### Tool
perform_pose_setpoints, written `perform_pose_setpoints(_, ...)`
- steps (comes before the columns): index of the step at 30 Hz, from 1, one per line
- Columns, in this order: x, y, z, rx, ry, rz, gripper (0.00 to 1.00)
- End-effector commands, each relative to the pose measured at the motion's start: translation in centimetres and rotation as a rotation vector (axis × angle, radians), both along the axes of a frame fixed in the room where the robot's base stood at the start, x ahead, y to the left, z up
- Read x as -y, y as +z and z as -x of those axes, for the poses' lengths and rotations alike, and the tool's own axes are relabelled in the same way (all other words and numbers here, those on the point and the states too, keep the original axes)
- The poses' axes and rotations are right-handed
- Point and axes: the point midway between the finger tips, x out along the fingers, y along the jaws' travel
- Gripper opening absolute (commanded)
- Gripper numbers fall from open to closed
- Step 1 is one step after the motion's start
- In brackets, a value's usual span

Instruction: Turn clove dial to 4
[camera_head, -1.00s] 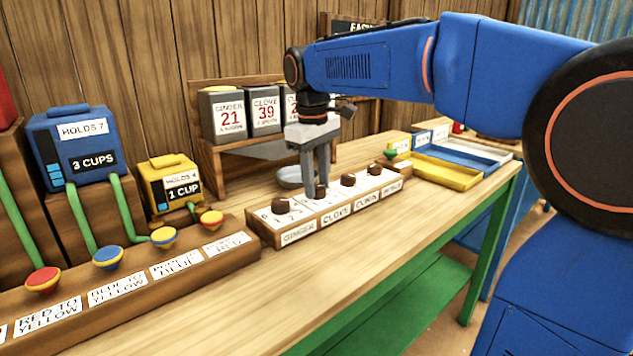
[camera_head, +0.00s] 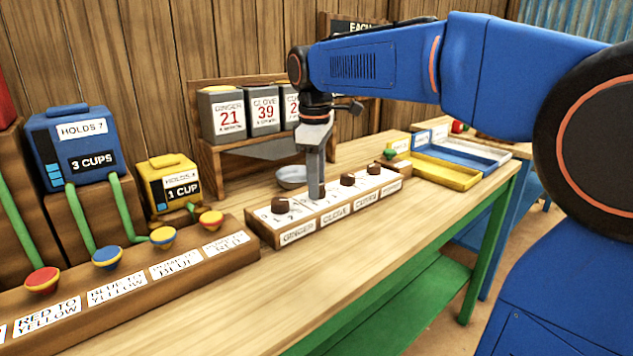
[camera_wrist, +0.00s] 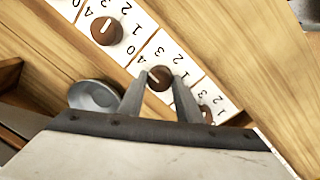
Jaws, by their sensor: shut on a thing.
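The clove dial is a small brown knob (camera_wrist: 160,77) with a pale mark, second from the left on the dial block (camera_head: 253,236). My gripper (camera_head: 317,195) reaches straight down onto it, and in the head view the fingers hide the knob. In the wrist view, my gripper's two fingers (camera_wrist: 158,88) are shut on the knob, one on each side. Printed numbers surround it on a white plate; I cannot tell which number the mark points at. The CLOVE label (camera_head: 335,215) is on the block's front face.
The ginger dial (camera_head: 280,205) and cumin dial (camera_head: 347,180) stand close on either side. A grey bowl (camera_head: 291,178) sits behind the block. Canisters (camera_head: 264,110) stand on a shelf behind. Yellow and blue trays (camera_head: 440,173) lie to the right. The table front is clear.

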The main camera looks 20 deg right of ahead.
Motion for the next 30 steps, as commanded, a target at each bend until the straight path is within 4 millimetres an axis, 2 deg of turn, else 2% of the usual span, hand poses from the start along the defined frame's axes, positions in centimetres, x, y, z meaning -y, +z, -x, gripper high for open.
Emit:
perform_pose_setpoints(7, 0.0, 0.0, 0.0, 0.002, 0.0, 0.001, 0.09)
perform_pose_setpoints(8, 0.0, 0.0, 0.0, 0.002, 0.0, 0.001, 0.36)
perform_pose_setpoints(9, 0.0, 0.0, 0.0, 0.002, 0.0, 0.001, 0.46)
perform_pose_setpoints(10, 0.0, 0.0, 0.0, 0.001, 0.0, 0.001, 0.5)
perform_pose_setpoints(22, 0.0, 0.6, 0.0, 0.001, 0.0, 0.001, 0.5)
perform_pose_setpoints(26, -0.1, 2.2, 0.1, 0.002, -0.001, 0.0, 0.5)
perform_pose_setpoints(30, -0.2, 4.9, 0.2, 0.004, -0.001, 0.0, 0.5)
